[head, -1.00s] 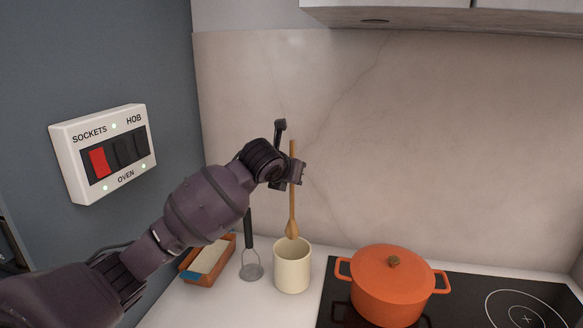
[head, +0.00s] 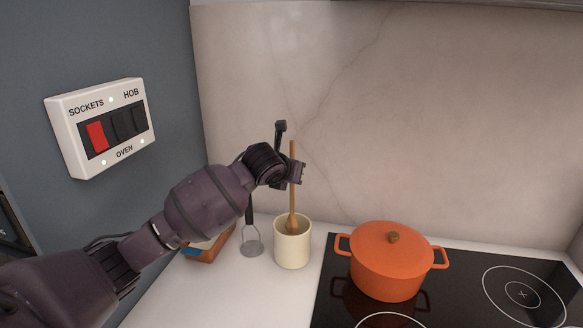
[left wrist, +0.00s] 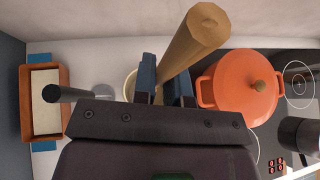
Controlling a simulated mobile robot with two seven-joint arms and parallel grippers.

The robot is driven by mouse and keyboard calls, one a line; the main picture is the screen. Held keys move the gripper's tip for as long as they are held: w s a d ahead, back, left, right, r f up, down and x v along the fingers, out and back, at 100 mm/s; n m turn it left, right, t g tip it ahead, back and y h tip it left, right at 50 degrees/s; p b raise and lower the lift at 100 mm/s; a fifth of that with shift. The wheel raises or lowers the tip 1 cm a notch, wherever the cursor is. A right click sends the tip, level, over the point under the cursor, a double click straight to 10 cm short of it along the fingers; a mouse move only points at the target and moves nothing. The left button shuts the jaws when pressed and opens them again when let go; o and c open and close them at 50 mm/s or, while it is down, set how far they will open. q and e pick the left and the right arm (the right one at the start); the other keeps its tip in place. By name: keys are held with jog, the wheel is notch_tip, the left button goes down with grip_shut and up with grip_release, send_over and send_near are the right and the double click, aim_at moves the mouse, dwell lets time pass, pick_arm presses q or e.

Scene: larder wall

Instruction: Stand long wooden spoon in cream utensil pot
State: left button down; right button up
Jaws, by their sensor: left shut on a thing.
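The long wooden spoon (head: 292,200) is upright, bowl end down, in the head view. My left gripper (head: 293,172) is shut on its handle, high up. The spoon's bowl is at the mouth of the cream utensil pot (head: 292,250), its lower part apparently just inside the rim. The pot stands upright on the white worktop. In the left wrist view the spoon's handle end (left wrist: 205,25) points towards the camera between the fingers (left wrist: 165,85), and the pot (left wrist: 130,84) is mostly hidden behind the gripper. My right gripper is not in view.
An orange lidded pot (head: 388,262) stands on the black hob (head: 455,290) to the right. A masher (head: 251,240) stands left of the cream pot, near a terracotta dish (head: 212,249). The marble wall (head: 420,120) is behind; a switch panel (head: 100,128) is at left.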

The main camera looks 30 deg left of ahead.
pick_arm(q)
jog(key=shift+f+b, duration=0.35)
jog(key=shift+f, duration=1.35)
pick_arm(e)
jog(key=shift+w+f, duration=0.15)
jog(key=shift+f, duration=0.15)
pick_arm(q)
jog(key=c, duration=1.1)
grip_release()
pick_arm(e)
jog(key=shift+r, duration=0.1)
